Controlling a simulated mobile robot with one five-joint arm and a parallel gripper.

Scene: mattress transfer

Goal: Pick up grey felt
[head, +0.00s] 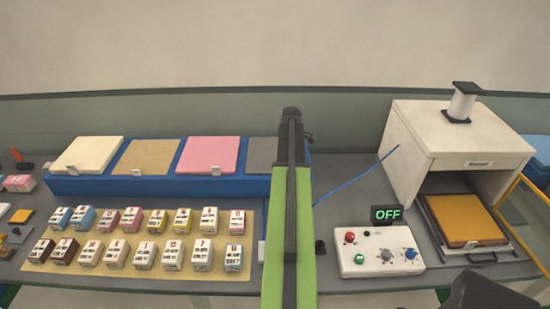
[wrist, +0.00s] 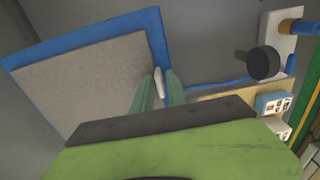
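The grey felt (head: 262,152) is a flat grey panel at the right end of a long blue rack (head: 140,186); my arm hides part of it in the head view. In the wrist view, the grey felt (wrist: 85,85) fills much of the left half, framed by blue edges. A small pale tab (wrist: 159,84) stands at its right edge. My gripper (wrist: 160,80) has its two green fingers on either side of this tab, very close to it. I cannot tell whether they press on it. In the head view my fingertips are hidden behind my arm.
Cream, tan and pink panels (head: 209,155) lie left along the rack. Several small printed boxes (head: 145,255) stand on a tan mat in front. Right are a control box (head: 379,262) with an "OFF" display and a white cabinet (head: 447,140) with an orange panel (head: 464,220).

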